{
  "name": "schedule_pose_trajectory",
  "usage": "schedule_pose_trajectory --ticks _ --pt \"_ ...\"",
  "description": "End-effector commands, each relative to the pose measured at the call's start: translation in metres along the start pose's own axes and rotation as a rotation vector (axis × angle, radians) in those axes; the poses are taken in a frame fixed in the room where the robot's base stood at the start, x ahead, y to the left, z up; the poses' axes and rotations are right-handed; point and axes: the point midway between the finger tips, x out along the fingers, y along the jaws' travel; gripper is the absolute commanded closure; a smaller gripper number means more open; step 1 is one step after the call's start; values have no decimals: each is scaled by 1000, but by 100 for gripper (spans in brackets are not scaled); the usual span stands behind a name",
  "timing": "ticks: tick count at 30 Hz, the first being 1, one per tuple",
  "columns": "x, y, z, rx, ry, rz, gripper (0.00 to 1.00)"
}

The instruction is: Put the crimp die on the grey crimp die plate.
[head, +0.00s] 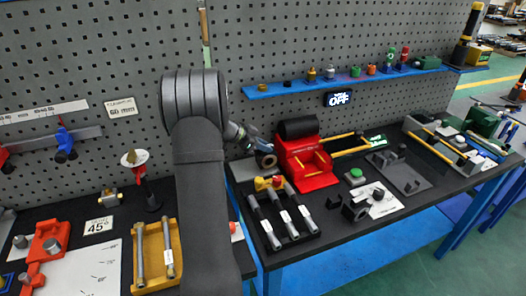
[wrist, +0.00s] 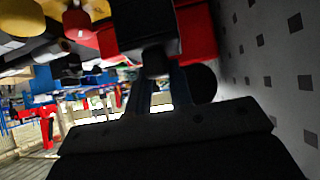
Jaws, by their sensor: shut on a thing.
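My gripper (head: 256,146) shows just right of my arm in the head view, beside the red press. In the wrist view my gripper (wrist: 156,88) is shut on a dark block, which I take as the crimp die (wrist: 148,28); its far end is against red parts in the picture, and I cannot tell if they touch. In the head view the held piece is small and partly hidden. A flat grey plate with small upright posts (head: 411,183), which looks like the crimp die plate, lies on the black bench right of the press, well apart from my gripper.
The red press (head: 308,168) with a black roller stands close to my gripper. A tray of several metal rods (head: 284,222) lies in front. A green button box (head: 355,176) and dark brackets (head: 357,207) lie between press and plate. A blue shelf (head: 330,82) hangs behind.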

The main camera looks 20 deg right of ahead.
Motion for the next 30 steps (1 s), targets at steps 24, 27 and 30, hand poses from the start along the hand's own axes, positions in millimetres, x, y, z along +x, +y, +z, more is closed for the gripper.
schedule_pose_trajectory --ticks 24,27,30 --pt "17 -3 22 -1 -1 1 58" --pt "17 -3 22 -1 -1 1 58" --pt "15 -4 20 0 -1 1 58"
